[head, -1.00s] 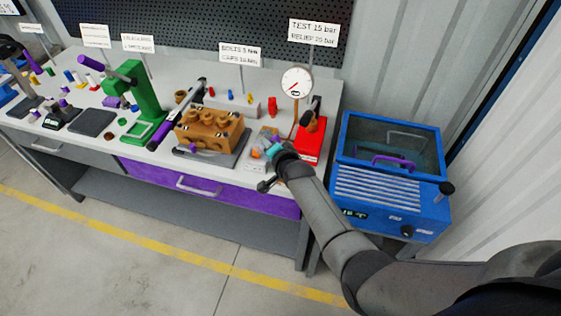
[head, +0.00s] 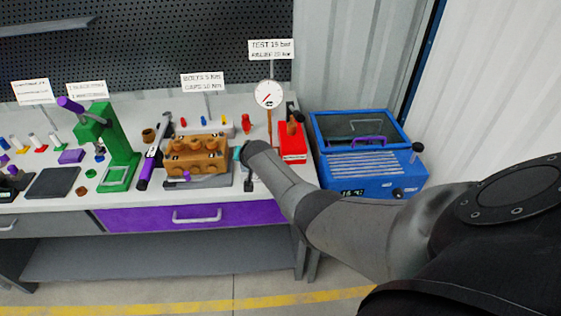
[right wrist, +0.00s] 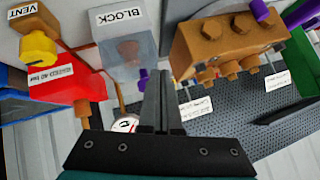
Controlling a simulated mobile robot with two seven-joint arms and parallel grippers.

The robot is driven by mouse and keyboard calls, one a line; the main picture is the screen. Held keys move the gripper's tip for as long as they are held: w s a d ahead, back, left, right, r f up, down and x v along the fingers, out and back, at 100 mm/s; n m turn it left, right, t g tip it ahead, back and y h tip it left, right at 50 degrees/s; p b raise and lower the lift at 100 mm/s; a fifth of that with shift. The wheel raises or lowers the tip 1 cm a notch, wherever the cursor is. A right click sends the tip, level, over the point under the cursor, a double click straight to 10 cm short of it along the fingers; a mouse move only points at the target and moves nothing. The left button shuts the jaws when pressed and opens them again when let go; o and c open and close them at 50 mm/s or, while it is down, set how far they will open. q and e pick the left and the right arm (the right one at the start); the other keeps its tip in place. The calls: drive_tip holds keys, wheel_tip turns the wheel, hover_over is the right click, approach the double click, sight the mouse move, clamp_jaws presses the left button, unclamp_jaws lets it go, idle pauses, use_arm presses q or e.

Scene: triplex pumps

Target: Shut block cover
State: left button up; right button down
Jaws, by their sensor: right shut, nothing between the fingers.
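In the right wrist view, a translucent grey box labelled BLOCK (right wrist: 125,68) lies beyond my right gripper (right wrist: 160,75), toward the upper left. I take it to be the block cover; whether its lid stands open I cannot tell. My right gripper is shut and empty, its fingertips just in front of the box's lower right edge in the picture. Whether they touch it is unclear. In the head view, my right arm hides most of that spot, between the brown pump block (head: 196,152) and the red test unit (head: 292,145). My left gripper is not in view.
In the wrist view, the brown pump block (right wrist: 230,45) is close on the right, and the red unit (right wrist: 60,80) with a yellow knob (right wrist: 38,47) on the left. A pressure gauge (head: 268,94) stands behind; a blue washer-like box (head: 370,165) stands to the right.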

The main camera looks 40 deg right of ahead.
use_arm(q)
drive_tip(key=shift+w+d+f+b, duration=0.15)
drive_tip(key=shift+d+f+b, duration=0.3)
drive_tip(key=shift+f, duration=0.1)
use_arm(e)
drive_tip(key=shift+w+a+f, duration=0.35)
drive_tip(key=shift+f, duration=0.25)
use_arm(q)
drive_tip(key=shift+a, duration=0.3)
use_arm(e)
drive_tip(key=shift+a, duration=0.1)
use_arm(q)
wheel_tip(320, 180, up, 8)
drive_tip(key=p, duration=0.8)
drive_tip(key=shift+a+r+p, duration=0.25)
drive_tip(key=shift+p, duration=0.05)
use_arm(e)
drive_tip(key=s+a+r, duration=0.3)
drive_tip(key=s+r, duration=0.3)
drive_tip(key=r, duration=0.5)
drive_tip(key=shift+a, duration=0.4)
